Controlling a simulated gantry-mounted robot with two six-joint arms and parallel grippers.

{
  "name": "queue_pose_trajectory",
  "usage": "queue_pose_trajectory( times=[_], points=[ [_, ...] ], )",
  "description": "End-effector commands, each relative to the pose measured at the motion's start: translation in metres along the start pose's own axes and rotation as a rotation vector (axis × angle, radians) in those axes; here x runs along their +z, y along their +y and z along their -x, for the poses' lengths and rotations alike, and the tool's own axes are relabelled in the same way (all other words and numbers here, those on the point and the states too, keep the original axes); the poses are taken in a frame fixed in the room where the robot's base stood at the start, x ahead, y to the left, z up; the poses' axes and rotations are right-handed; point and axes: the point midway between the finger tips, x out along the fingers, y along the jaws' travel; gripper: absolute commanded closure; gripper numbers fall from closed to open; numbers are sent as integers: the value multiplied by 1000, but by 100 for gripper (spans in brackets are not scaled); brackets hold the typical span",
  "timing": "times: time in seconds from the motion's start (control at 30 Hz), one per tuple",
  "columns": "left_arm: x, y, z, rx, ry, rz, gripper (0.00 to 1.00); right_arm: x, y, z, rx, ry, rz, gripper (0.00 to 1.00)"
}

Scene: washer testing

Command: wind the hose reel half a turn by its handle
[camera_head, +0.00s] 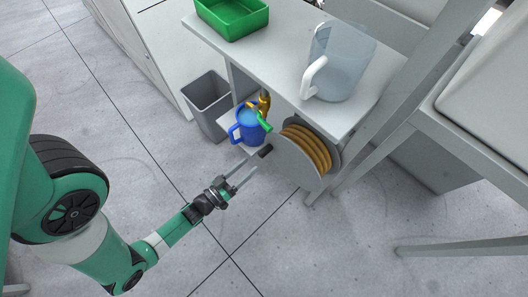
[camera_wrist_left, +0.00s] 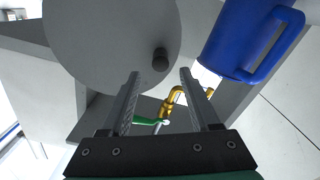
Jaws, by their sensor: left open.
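The hose reel (camera_head: 305,150) hangs under the counter, a grey disc with orange-brown hose wound behind it. Its short black handle (camera_head: 265,151) sticks out of the disc face toward my left gripper (camera_head: 252,167). The gripper is open and empty, its two long fingers pointing at the handle with a small gap. In the left wrist view, the handle (camera_wrist_left: 160,60) appears between and just beyond the fingertips (camera_wrist_left: 160,73), near the lower right edge of the grey reel disc (camera_wrist_left: 105,40). My right gripper is in neither view.
A blue jug (camera_head: 250,128) stands beside the reel on a small shelf, under a brass tap (camera_head: 264,103) with a green lever. A grey bin (camera_head: 208,104) stands further left. A clear pitcher (camera_head: 340,65) and a green tray (camera_head: 233,17) sit on the counter. The floor in front is clear.

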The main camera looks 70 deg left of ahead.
Motion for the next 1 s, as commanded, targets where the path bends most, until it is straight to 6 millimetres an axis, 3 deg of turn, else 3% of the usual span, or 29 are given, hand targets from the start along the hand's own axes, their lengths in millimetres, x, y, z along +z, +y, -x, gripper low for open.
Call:
queue_pose_trajectory(
  times=[0.1, 0.3, 0.47, 0.73, 1.0],
  points=[
    [3, 0, -32, 8, 4, 0, 38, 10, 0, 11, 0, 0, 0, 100],
    [1, -1, -72, 1, 5, -2, 38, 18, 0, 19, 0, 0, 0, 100],
    [0, -1, -85, -1, 2, -2, 38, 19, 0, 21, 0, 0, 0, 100],
    [-1, 0, -87, -2, 2, -2, 38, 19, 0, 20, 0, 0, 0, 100],
    [-1, -1, -87, -2, 2, -2, 86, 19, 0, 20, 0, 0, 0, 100]
  ],
)
